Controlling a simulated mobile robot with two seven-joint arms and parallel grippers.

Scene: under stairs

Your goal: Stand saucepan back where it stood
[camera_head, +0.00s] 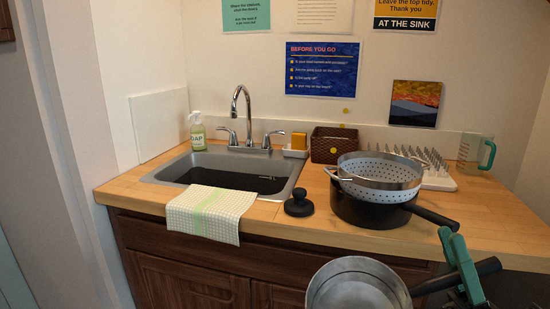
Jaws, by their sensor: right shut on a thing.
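The saucepan (356,287) is a grey metal pan with a dark handle. It is held in front of the counter's front edge, at the bottom of the head view, with its open top toward me and its lower part cut off by the frame. My right gripper (464,279), teal, is shut on the saucepan's handle, right of the pan body. My left gripper is not in view.
A black pot (368,213) bearing a metal colander (383,178) stands on the wooden counter (505,222), its handle pointing right. A black knobbed object (299,206) sits left of it. The sink (180,172), towel (212,212), drying rack (440,182) and measuring jug (470,152) are around.

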